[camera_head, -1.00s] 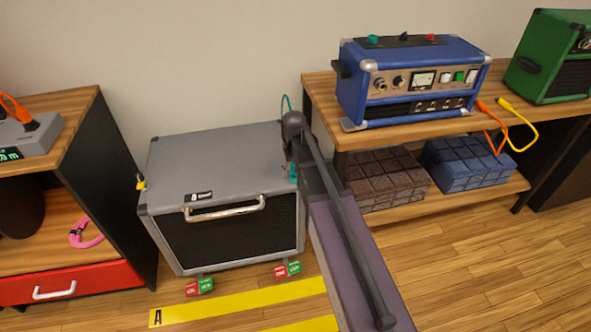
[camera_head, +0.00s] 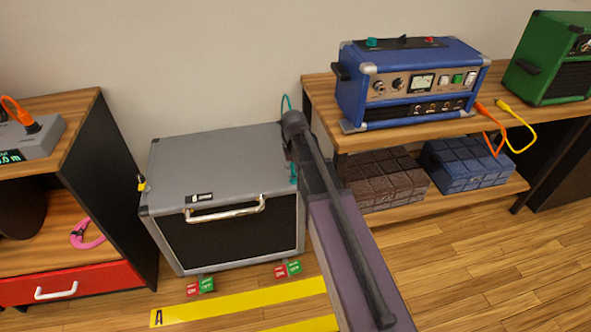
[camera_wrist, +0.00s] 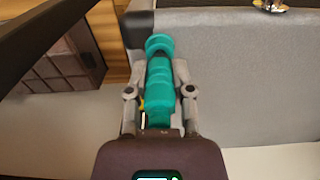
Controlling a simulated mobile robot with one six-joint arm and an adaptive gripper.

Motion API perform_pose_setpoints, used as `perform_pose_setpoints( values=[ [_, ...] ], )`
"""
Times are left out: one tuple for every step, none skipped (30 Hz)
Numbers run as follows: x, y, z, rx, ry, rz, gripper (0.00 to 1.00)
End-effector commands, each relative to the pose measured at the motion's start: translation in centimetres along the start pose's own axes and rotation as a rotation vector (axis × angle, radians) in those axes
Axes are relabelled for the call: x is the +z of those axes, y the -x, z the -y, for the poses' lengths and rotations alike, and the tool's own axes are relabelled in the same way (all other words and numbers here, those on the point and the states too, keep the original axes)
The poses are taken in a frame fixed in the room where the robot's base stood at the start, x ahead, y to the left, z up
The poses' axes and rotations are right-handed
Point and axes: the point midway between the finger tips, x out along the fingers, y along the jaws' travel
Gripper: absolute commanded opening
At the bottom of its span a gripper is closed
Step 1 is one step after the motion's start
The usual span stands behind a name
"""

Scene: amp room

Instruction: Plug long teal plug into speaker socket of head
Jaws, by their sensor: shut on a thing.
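My gripper (camera_wrist: 161,95) is shut on the long teal plug (camera_wrist: 160,70) in the wrist view, with a finger on each side of it. In the head view my arm hides most of the gripper, and a bit of teal (camera_head: 293,172) shows beside the arm at the grey cabinet's right edge. The blue amp head (camera_head: 412,85) stands on the wooden bench to the right, with knobs, a meter and a row of dark sockets low on its front. I cannot tell which is the speaker socket. A thin teal cable (camera_head: 285,103) shows behind my arm.
The grey speaker cabinet (camera_head: 215,165) stands on the floor left of my arm. The wooden bench (camera_head: 320,88) bears the blue head and a green amp (camera_head: 555,60). Orange (camera_head: 491,120) and yellow (camera_head: 517,122) cables hang at the bench edge. Floor at front right is clear.

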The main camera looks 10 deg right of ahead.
Motion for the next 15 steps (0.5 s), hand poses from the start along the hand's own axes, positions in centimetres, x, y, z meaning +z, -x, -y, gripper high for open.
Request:
perform_pose_setpoints(
  values=[
    [0.0, 0.3, 0.0, 0.000, 0.000, 0.000, 0.00],
    [0.0, 0.4, 0.0, 0.000, 0.000, 0.000, 0.00],
    [0.0, 0.5, 0.0, 0.000, 0.000, 0.000, 0.00],
    [0.0, 0.6, 0.0, 0.000, 0.000, 0.000, 0.00],
    [0.0, 0.7, 0.0, 0.000, 0.000, 0.000, 0.00],
    [0.0, 0.8, 0.0, 0.000, 0.000, 0.000, 0.00],
    [0.0, 0.9, 0.0, 0.000, 0.000, 0.000, 0.00],
    [0.0, 0.9, 0.0, 0.000, 0.000, 0.000, 0.00],
    [0.0, 1.1, 0.0, 0.000, 0.000, 0.000, 0.00],
    [0.0, 1.1, 0.0, 0.000, 0.000, 0.000, 0.00],
    [0.0, 1.2, 0.0, 0.000, 0.000, 0.000, 0.00],
    [0.0, 1.3, 0.0, 0.000, 0.000, 0.000, 0.00],
    [0.0, 1.4, 0.0, 0.000, 0.000, 0.000, 0.00],
    [0.0, 1.5, 0.0, 0.000, 0.000, 0.000, 0.00],
    [0.0, 1.6, 0.0, 0.000, 0.000, 0.000, 0.00]
  ],
)
